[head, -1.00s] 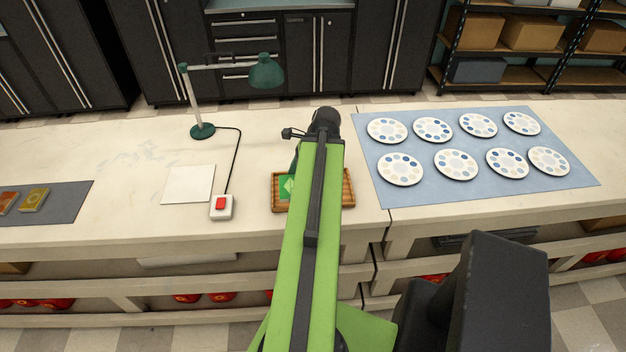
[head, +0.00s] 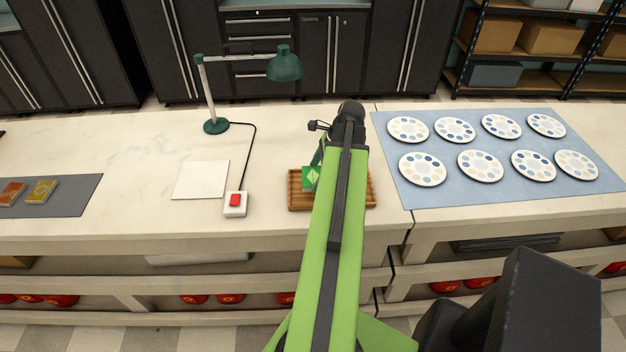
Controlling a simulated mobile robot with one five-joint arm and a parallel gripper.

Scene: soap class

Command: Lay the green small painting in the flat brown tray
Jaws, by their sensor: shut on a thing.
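The green small painting (head: 310,178) shows at the left side of my arm, with a lighter green diamond on its face. The flat brown tray (head: 300,201) lies on the white bench below and behind it; my arm covers its middle. My gripper (head: 318,160) is mostly hidden behind my arm and is shut on the painting. The painting overlaps the tray's left part in the picture. I cannot tell whether it touches the tray.
A white switch box (head: 235,204) with a red button and a white sheet (head: 201,180) lie left of the tray. A green lamp (head: 285,66) stands behind. A blue mat (head: 440,193) with several round palettes lies right. Two small paintings (head: 41,191) lie on a grey mat (head: 75,196).

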